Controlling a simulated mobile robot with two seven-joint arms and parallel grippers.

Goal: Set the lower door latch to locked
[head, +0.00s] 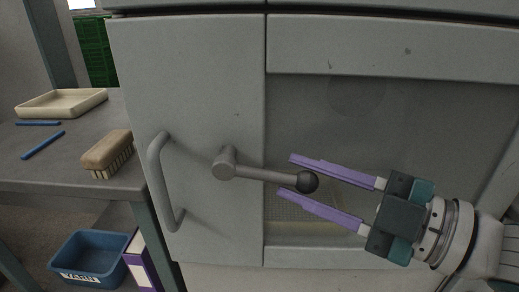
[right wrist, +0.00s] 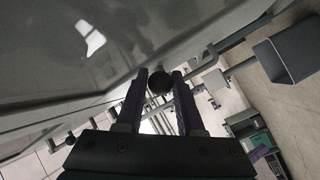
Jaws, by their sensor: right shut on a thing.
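The lower door latch (head: 265,175) is a grey lever on a round pivot on the grey cabinet door (head: 200,80). It points to the right, tilted slightly down, and its end crosses past the door's right edge over the neighbouring window panel. Its dark ball knob (head: 307,182) lies between the purple fingers of my right gripper (head: 285,176), which is shut on it. In the right wrist view the knob (right wrist: 160,82) also sits between the fingertips. My left gripper is not in view.
A curved door handle (head: 157,180) stands out left of the latch. A grey table (head: 60,165) at the left holds a scrub brush (head: 107,150), a cream tray (head: 62,103) and blue sticks. A blue bin (head: 90,258) is below. The window panel (head: 400,115) is flat.

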